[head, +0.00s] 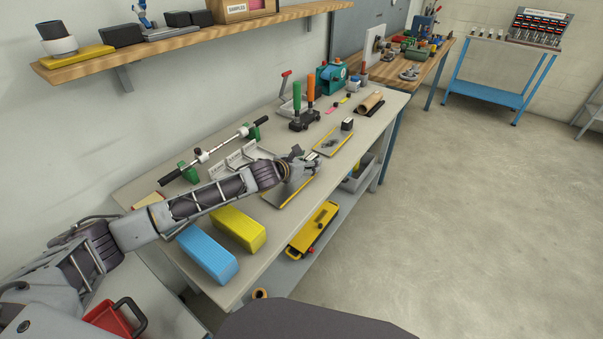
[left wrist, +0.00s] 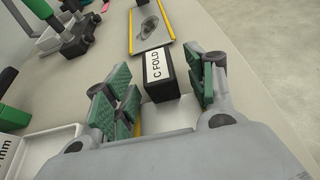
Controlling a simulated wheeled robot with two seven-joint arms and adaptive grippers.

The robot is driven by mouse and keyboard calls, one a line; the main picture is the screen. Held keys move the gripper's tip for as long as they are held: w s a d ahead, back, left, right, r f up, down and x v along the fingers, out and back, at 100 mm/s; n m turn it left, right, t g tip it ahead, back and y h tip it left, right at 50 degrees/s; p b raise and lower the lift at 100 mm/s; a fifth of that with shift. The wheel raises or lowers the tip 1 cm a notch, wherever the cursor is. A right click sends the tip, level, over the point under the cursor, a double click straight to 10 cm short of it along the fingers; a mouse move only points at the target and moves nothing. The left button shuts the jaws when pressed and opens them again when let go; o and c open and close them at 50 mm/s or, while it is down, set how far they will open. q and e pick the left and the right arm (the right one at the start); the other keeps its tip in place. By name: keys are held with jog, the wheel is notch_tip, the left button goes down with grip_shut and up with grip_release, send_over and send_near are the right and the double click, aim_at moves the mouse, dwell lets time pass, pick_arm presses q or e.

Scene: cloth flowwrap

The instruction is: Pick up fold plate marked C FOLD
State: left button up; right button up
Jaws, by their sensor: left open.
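A black block with a white label reading C FOLD (left wrist: 157,76) stands in the left wrist view between the two green-padded fingers of my left gripper (head: 306,159). The fingers are open, one on each side of the block, with a gap visible at least on the left. A pale plate with a yellow edge (head: 287,193) lies on the bench under the gripper in the head view. The gripper hides much of the plate and block there, so I cannot tell exactly how they join. My right gripper is not in view.
Another yellow-edged plate (head: 333,143) lies just beyond, with a black block (head: 347,124) behind it. White angled trays (head: 231,160) sit to the left of the gripper. Yellow (head: 238,229) and blue (head: 207,254) blocks lie nearer. Green and orange-handled tools (head: 304,105) stand farther back.

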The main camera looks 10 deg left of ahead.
pick_arm(q)
jog(key=c, duration=1.2)
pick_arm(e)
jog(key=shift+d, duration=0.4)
